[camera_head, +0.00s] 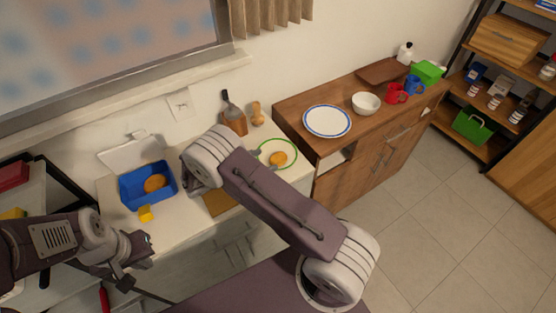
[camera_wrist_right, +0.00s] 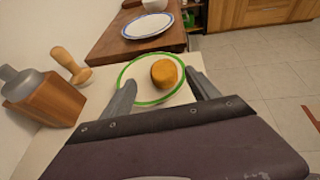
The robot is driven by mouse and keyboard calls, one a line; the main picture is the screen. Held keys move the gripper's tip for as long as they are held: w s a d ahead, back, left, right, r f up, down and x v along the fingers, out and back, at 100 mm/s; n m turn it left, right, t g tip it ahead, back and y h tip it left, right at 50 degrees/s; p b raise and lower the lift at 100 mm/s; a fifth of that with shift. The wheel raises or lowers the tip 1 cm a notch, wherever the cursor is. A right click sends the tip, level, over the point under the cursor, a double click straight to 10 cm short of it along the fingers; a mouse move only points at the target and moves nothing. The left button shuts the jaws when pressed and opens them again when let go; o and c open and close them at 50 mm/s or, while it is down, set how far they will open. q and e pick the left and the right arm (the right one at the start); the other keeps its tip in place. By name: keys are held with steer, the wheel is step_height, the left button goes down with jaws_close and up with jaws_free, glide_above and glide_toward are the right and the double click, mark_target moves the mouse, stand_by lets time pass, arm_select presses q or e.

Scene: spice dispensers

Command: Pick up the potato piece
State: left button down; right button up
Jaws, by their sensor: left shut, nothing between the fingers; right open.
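A round golden-brown piece that looks like potato (camera_head: 278,158) lies on a white plate with a green rim (camera_head: 294,165) on the counter. In the right wrist view the piece (camera_wrist_right: 164,73) sits beyond and between my right fingertips. My right gripper (camera_wrist_right: 163,84) is open, with its fingers over the near part of the green-rimmed plate (camera_wrist_right: 143,103), and nothing is held. A similar orange-brown piece (camera_head: 154,184) lies in a blue tray (camera_head: 131,195). My left gripper (camera_head: 148,241) is shut and empty, below a small yellow block (camera_head: 145,213).
A wooden utensil block (camera_head: 233,122) and a wooden pestle-like item (camera_head: 257,114) stand at the wall. A wooden cabinet (camera_head: 290,126) to the right carries a blue-rimmed plate (camera_head: 327,121), a white bowl (camera_head: 366,103) and mugs. My right arm hides part of the counter.

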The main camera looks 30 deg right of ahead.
mark_target(278, 157)
steer(key=shift+w+d+f, duration=0.35)
steer(key=shift+d, duration=0.2)
steer(key=p+x, duration=0.1)
steer(key=x, duration=0.1)
steer(key=s+p+x, duration=0.1)
steer(key=x, duration=0.2)
steer(key=shift+d+r, duration=0.15)
steer(key=shift+d, duration=0.3)
steer(key=shift+w+f, duration=0.15)
steer(key=shift+f, duration=0.1)
steer(key=shift+c, duration=1)
steer(key=c, duration=1.3)
steer(key=shift+r, duration=0.5)
step_height(278, 157, up, 3)
steer(key=shift+r+b, duration=0.15)
steer(key=shift+b, duration=0.2)
arm_select(q)
steer(key=shift+a+r+b, duration=0.15)
steer(key=shift+a+b, duration=0.25)
steer(key=shift+b, duration=0.2)
arm_select(e)
steer(key=s+d+r, duration=0.2)
steer(key=d, duration=0.1)
steer(key=s+d+r, duration=0.2)
steer(key=s, duration=0.1)
steer(key=s+d+r, duration=0.2)
steer(key=s+d, duration=0.1)
steer(key=shift+d+r, duration=0.35)
steer(key=shift+r, duration=0.05)
steer(key=shift+w, duration=0.2)
